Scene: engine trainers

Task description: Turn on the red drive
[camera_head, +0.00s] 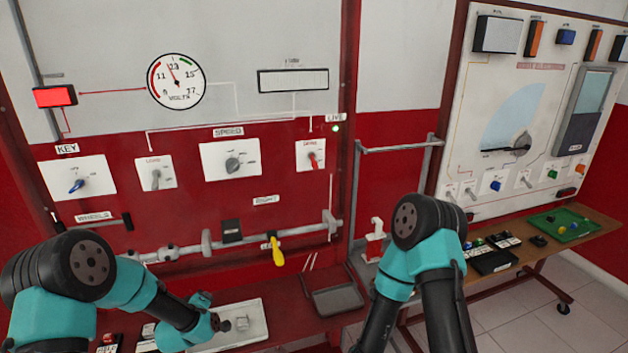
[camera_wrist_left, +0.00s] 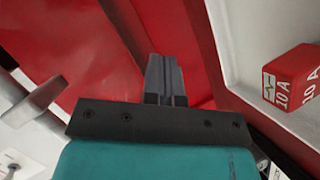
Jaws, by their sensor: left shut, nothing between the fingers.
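The red trainer board (camera_head: 110,210) stands on the left. It carries a blue key knob (camera_head: 77,185) on a white KEY plate, a grey toggle (camera_head: 156,178), a grey SPEED knob (camera_head: 233,163) and a red-handled switch (camera_head: 313,160) on a white plate. A round volt gauge (camera_head: 176,82) and a lit red lamp (camera_head: 55,96) are above. My left gripper (camera_head: 222,321) is low, below the board and over the white tray. In the left wrist view its fingers (camera_wrist_left: 165,72) are together and empty. My right arm shows, but its gripper is out of view.
A white tray (camera_head: 256,306) and a grey tray (camera_head: 338,301) lie on the red ledge. A red 10 A block (camera_wrist_left: 288,76) is close right in the wrist view. A yellow handle (camera_head: 277,251) hangs from the lower rail. A second board (camera_head: 500,130) stands at right.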

